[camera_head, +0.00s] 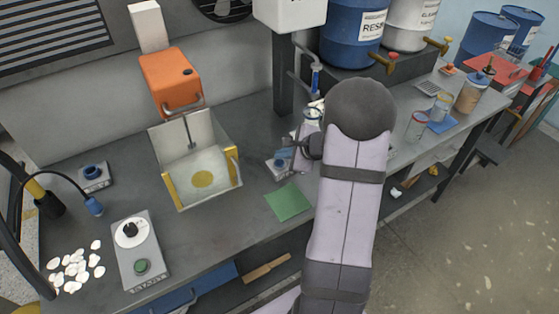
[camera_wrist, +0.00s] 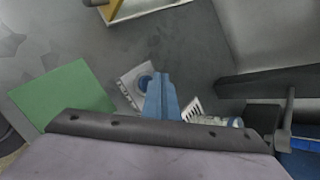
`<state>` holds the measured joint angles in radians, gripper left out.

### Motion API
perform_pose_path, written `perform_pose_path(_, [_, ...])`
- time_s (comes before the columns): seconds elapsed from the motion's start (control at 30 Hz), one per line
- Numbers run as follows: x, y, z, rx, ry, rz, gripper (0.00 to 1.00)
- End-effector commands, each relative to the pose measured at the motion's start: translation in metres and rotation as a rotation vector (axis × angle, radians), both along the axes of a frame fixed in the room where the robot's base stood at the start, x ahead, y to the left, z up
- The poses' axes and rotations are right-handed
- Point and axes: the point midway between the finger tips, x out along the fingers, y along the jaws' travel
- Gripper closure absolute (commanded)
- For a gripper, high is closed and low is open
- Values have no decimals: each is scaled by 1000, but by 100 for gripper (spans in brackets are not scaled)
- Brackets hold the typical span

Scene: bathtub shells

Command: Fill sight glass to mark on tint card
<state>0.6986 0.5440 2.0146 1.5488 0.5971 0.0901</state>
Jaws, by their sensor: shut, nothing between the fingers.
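My gripper (camera_head: 284,154) is at the middle of the bench, largely hidden behind my arm. In the wrist view its blue fingers (camera_wrist: 160,95) are shut and hold nothing. They appear above or beside a small pale box with a blue knob (camera_wrist: 146,81); contact cannot be told. A plain green sheet (camera_head: 289,201) lies flat in front of that box; it also shows in the wrist view (camera_wrist: 62,97). I cannot tell whether it is the tint card. A clear glass vessel (camera_head: 418,126) stands at the right; I cannot identify the sight glass or read any mark.
A white dispenser (camera_head: 290,12) hangs on a dark post behind my arm. An orange-topped machine (camera_head: 170,80) with an open tray stands left of it. A START box (camera_head: 141,252) and several white shells (camera_head: 73,268) are front left. Drums (camera_head: 352,38) stand behind. Bare bench surrounds the green sheet.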

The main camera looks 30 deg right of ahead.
Motion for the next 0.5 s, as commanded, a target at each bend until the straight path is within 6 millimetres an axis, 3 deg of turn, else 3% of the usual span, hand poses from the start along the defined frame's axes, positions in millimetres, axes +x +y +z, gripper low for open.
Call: perform_pose_path(0.5, [0,0,12,-1,-1,0,100])
